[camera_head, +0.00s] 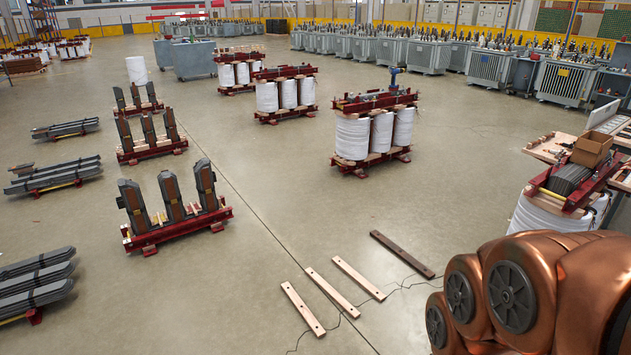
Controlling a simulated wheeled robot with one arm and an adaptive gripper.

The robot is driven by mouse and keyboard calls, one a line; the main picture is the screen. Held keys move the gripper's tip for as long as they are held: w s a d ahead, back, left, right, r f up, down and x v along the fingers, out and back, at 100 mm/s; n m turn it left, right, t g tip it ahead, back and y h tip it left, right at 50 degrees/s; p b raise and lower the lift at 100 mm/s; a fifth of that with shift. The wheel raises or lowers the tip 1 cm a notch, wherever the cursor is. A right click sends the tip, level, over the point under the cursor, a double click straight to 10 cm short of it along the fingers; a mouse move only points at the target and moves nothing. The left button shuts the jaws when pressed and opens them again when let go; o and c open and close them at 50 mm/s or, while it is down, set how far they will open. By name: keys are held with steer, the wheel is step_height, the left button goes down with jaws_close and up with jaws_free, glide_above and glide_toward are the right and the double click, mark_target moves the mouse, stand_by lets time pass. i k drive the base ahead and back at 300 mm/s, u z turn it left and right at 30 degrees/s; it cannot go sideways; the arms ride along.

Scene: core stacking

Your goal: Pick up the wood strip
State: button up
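Several flat strips with small dark holes lie on the floor at lower centre, apart and roughly parallel, each slanting down to the right. Three are pale wood: a left strip (302,308), a middle strip (332,292) and a right strip (358,278). A dark brown strip (402,254) lies beyond them to the right. I cannot tell which one the task means. All show in full. My gripper is not in view, and nothing touches the strips.
Red-framed stands of dark core parts (173,208) are at left, with stacked dark bars (36,282) beside them. A white-coiled unit (353,138) stands beyond the strips. A red-framed unit with a cardboard box (592,148) is at right. Floor around the strips is clear.

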mark_target(334, 294)
steer(key=u, duration=0.85)
steer(key=i, duration=1.95)
steer(key=z, duration=2.45)
steer(key=i, duration=0.85)
steer(key=u, duration=1.95)
